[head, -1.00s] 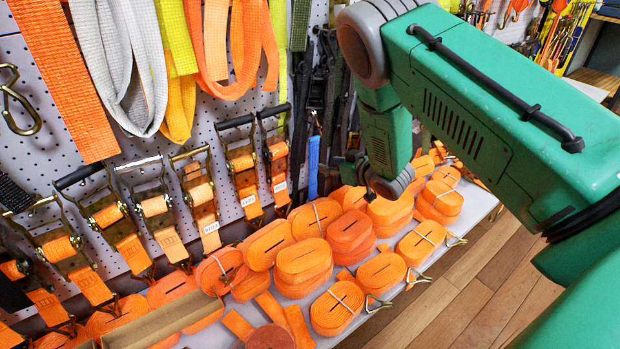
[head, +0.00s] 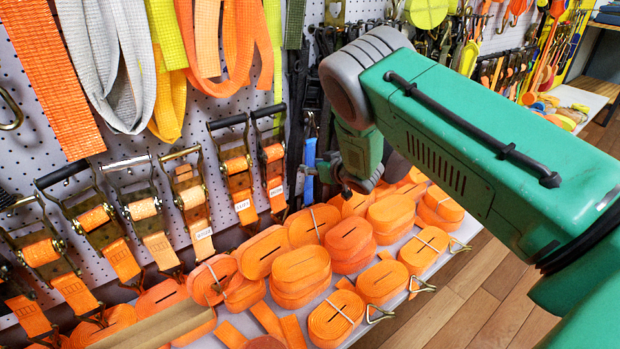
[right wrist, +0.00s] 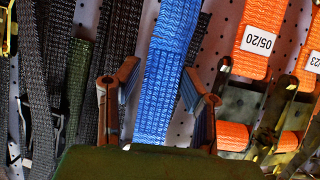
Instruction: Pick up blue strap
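The blue strap (right wrist: 168,65) hangs vertically against the pegboard in the middle of the right wrist view. A narrow part of the blue strap (head: 309,186) shows in the head view, beside my right gripper (head: 328,172). In the right wrist view my right gripper (right wrist: 159,72) is open, with one finger on each side of the strap. I cannot tell whether the fingers touch it. The strap's lower end is hidden behind my gripper body. My left gripper is not in view.
Dark straps (right wrist: 85,75) hang left of the blue strap. Orange ratchet straps (right wrist: 258,35) hang at its right. In the head view, rolled orange straps (head: 300,272) crowd the shelf below, and a cardboard strip (head: 155,328) lies at its front left. Wooden floor (head: 470,290) is clear at right.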

